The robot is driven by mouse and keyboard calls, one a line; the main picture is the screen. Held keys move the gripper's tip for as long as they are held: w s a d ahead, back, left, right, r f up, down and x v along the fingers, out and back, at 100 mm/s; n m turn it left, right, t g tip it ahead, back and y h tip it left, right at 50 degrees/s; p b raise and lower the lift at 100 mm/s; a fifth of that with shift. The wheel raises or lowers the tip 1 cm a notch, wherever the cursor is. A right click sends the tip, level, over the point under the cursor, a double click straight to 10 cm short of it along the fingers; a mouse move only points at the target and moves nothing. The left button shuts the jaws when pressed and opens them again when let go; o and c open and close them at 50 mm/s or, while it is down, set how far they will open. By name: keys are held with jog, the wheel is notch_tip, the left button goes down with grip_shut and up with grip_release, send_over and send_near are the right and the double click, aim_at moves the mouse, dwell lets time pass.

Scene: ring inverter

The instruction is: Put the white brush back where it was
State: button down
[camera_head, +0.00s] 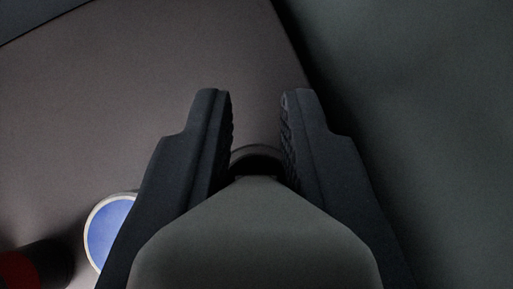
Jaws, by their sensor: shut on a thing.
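My gripper (257,108) points away over a brown-grey surface, near its right edge. Its two dark fingers stand a little apart and are shut on a rounded dark thing (256,154). Only a curved grey-brown rim of this thing shows, low between the fingers. The rest of it is hidden by the grey gripper body. I cannot tell from this view whether it is the white brush. No white brush is clearly seen elsewhere.
The brown-grey surface (130,105) is bare ahead and to the left. Its edge runs down on the right, with dark grey-green ground beyond. A blue disc with a pale rim (107,232) stands at lower left, partly behind my left finger. A black-and-red thing (28,268) lies in the corner.

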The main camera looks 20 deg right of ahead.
jog(key=shift+f, duration=0.5)
jog(key=c, duration=1.4)
grip_release()
jog(key=shift+r, duration=0.1)
